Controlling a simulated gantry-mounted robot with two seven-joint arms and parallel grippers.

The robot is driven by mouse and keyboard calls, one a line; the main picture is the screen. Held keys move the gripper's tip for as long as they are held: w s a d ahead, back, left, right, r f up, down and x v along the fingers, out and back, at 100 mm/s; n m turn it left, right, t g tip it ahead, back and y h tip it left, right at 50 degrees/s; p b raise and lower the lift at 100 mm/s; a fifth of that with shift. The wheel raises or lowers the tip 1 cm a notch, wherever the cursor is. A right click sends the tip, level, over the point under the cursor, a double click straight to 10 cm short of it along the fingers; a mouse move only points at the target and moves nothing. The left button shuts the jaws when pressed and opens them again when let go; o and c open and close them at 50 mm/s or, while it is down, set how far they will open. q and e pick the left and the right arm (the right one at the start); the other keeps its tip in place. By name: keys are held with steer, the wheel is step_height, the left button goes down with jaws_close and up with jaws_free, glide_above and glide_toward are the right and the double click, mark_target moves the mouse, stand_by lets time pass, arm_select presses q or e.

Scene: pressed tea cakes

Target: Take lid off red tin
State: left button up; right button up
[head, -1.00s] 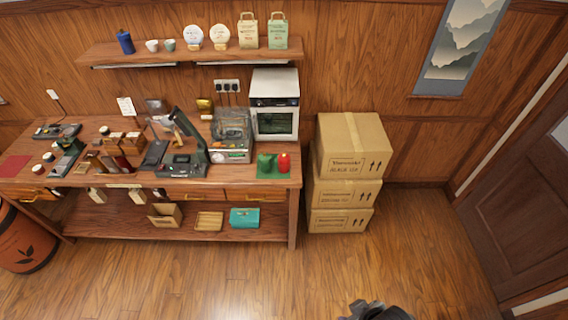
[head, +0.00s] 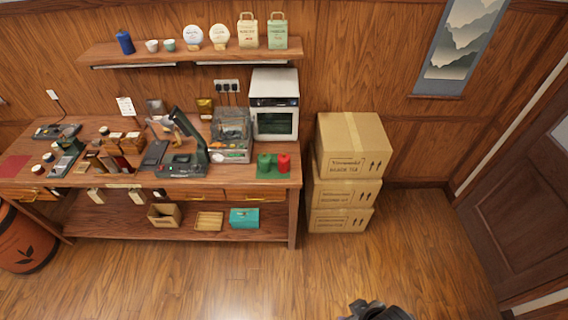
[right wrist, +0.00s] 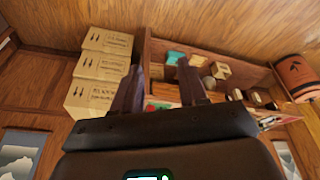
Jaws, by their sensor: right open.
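The red tin (head: 284,163) stands upright at the right end of the workbench, on a dark green mat (head: 270,173), close beside a green tin (head: 265,165). Its lid is too small to tell apart from the body. My right gripper (head: 376,312) shows only in part at the bottom edge of the head view, far from the bench. In the right wrist view its two dark fingers (right wrist: 161,92) are apart with nothing between them, and the bench lies beyond. My left gripper is in neither view.
Stacked cardboard boxes (head: 345,160) stand just right of the workbench (head: 236,182). A white oven (head: 274,105) is behind the tins. A shelf (head: 190,52) hangs above the bench. The floor in front (head: 200,275) is clear.

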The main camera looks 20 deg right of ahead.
steer(key=o, duration=1)
steer(key=shift+m, duration=0.3)
